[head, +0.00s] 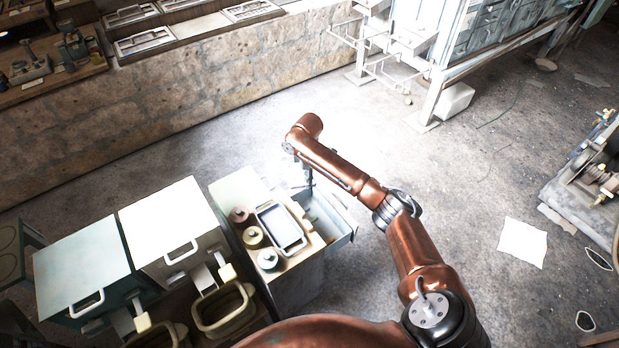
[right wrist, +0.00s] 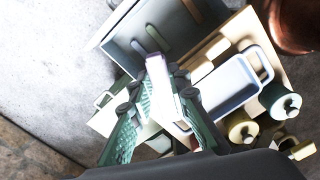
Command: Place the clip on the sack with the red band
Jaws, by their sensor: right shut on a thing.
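My right gripper (head: 308,186) hangs down over an open drawer (head: 338,216) beside the cabinet. In the right wrist view its green-padded fingers (right wrist: 160,108) are shut on a pale lilac strip, seemingly the clip (right wrist: 155,66). Three small jar-like sacks stand in a row on the cabinet top: a reddish-brown one (head: 240,217), a yellowish one (head: 252,237) and a greenish one (head: 268,260). I cannot make out a red band clearly. The right wrist view shows the greenish one (right wrist: 280,101) and the yellowish one (right wrist: 241,127). My left gripper is out of view.
A white-rimmed tray (head: 280,228) lies on the cabinet top between the sacks and the drawer. The drawer holds other coloured strips (right wrist: 157,38). White and green bins (head: 172,230) with handles stand to the left.

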